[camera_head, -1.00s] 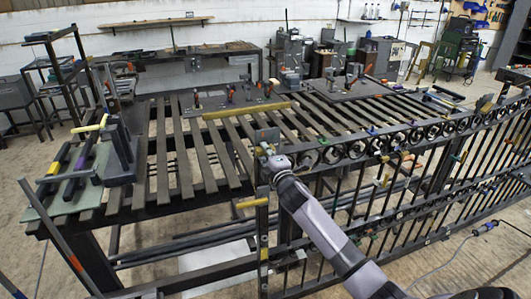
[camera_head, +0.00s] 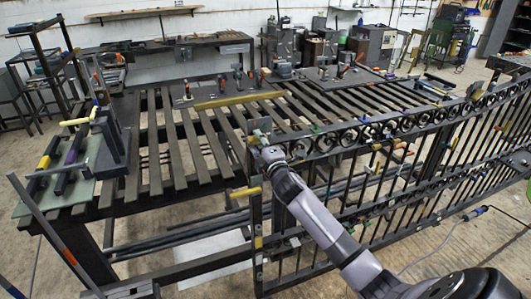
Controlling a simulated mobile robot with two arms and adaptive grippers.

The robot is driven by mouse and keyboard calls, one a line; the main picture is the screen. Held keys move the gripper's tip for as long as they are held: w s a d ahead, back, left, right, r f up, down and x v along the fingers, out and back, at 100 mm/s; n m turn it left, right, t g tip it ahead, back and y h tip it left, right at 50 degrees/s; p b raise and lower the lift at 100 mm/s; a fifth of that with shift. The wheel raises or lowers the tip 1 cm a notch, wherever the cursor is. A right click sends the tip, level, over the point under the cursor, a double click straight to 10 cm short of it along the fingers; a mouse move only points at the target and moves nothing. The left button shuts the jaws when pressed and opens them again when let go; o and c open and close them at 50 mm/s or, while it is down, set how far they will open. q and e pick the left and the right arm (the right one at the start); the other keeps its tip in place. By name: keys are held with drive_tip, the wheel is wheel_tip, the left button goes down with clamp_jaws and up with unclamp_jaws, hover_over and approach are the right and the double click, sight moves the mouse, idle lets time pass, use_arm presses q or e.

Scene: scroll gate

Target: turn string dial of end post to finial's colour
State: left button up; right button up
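A long black scroll gate (camera_head: 400,165) with a row of scrolls runs along the front of the slatted bench and off to the right. Its near end post (camera_head: 257,215) stands upright, with small coloured pieces on it, including a yellow one low down (camera_head: 258,242). A yellow handle-like bar (camera_head: 245,192) sticks out left of the post. A greyish block (camera_head: 262,126) is at the post's top. My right gripper (camera_head: 262,150) is at the upper post, just below that block. Its fingers are too small and hidden to read. I cannot make out the dial or finial colour. My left gripper is out of view.
The slatted bench (camera_head: 180,150) carries a yellow bar (camera_head: 238,101) and small tools. A dark fixture (camera_head: 108,150) stands at its left end. A cable (camera_head: 430,247) lies on the floor at right. Floor in front is mostly open.

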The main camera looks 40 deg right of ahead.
drive_tip(key=v, duration=1.1)
drive_tip(key=s+a+f+m+g+y+b, duration=0.1)
drive_tip(key=s+f+m+g, duration=0.15)
drive_tip(key=f, duration=1.35)
drive_tip(key=s+f+m+g+y+b, duration=0.15)
drive_tip(key=s+f+g, duration=0.25)
drive_tip(key=f, duration=1.3)
drive_tip(key=s+a+f+m+g+b, duration=0.1)
drive_tip(key=s+a+f+m+g, duration=0.15)
drive_tip(key=s+f, duration=0.6)
drive_tip(key=s+a+f+m+g, duration=0.25)
drive_tip(key=s+f, duration=0.35)
drive_tip(key=f, duration=0.5)
drive_tip(key=s+a+f+m+g, duration=0.1)
drive_tip(key=s+a+f, duration=0.2)
drive_tip(key=s, duration=0.6)
drive_tip(key=s+a+f+m+g+y+b, duration=0.1)
drive_tip(key=s+a+f+g, duration=0.1)
drive_tip(key=s+f, duration=0.5)
drive_tip(key=s+a+f+m+g+y, duration=0.1)
drive_tip(key=s+a+f, duration=0.4)
drive_tip(key=s, duration=0.7)
drive_tip(key=shift+s+f+m+g+b, duration=0.25)
drive_tip(key=shift+s+m+g+b, duration=0.1)
drive_tip(key=shift+m+g, duration=0.1)
